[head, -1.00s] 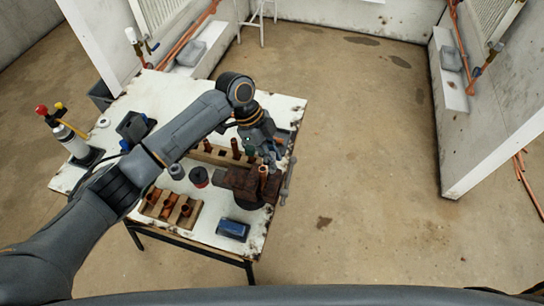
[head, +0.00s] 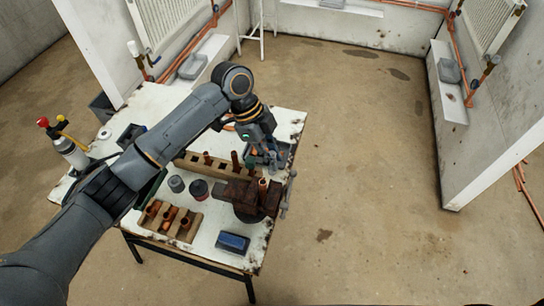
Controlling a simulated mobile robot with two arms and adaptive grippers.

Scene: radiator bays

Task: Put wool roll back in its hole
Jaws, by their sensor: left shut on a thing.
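My left gripper (head: 270,161) reaches down over the right part of the table, just behind the vise (head: 242,194). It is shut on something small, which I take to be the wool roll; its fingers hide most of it. A long wooden block (head: 190,167) with holes lies to the left of the gripper. Several upright brown and dark pieces stand in it, one dark piece (head: 235,161) close to the gripper. I cannot tell which hole is the roll's. My right gripper is not in view.
A copper pipe (head: 262,190) stands upright at the vise. Two small cans (head: 198,189), a wooden holder with copper fittings (head: 168,219) and a blue box (head: 233,242) stand nearer on the table (head: 215,220). A torch bottle (head: 70,152) is at the left. Floor right of the table is clear.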

